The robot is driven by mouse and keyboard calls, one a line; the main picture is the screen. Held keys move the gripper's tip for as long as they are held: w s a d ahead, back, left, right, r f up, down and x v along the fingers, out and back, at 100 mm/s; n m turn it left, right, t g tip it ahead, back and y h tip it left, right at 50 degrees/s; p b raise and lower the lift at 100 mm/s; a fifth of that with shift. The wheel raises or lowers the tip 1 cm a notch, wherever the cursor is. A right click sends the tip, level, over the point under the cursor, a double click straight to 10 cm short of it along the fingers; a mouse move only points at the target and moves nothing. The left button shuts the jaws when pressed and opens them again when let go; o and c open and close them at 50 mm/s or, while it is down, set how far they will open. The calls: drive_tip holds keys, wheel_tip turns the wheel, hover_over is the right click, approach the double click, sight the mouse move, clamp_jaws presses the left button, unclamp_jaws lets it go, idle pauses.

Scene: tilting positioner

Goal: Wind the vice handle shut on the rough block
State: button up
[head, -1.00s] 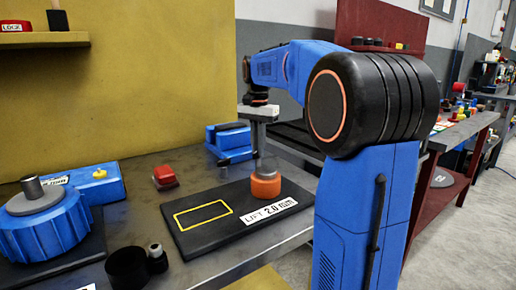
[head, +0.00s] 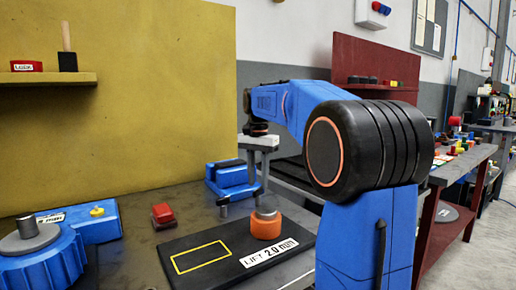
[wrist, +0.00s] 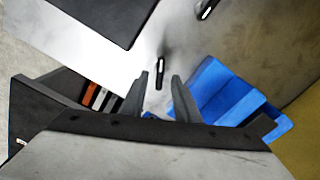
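A blue vice-like fixture (head: 222,186) stands at the back of the bench; it also shows in the wrist view (wrist: 205,95), right of the fingers. A short dark upright pin (head: 224,207) stands in front of it. In the wrist view, one dark pin with a pale end (wrist: 160,70) appears just beyond the fingertips, and a similar pin (wrist: 207,10) lies farther up. I cannot tell which is the vice handle. My gripper (wrist: 160,82) is open and empty, with a gap between its fingers. I cannot make out a rough block clearly.
A black plate (head: 205,275) with a yellow outline, a "2.0 mm" label and an orange cylinder (head: 266,225) lies in front. A red block (head: 163,213) and a large blue round fixture (head: 45,265) are to the left. A yellow panel (head: 150,100) stands behind.

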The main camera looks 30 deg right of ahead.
wheel_tip(320, 180, up, 15)
drive_tip(key=shift+f, duration=0.15)
idle(0.4)
approach(258, 189)
drive_tip(key=shift+n, duration=0.3)
wheel_tip(258, 189, down, 8)
drive_tip(key=shift+w+d+f, duration=0.1)
drive_tip(key=shift+f, duration=0.1)
idle(0.4)
clamp_jaws()
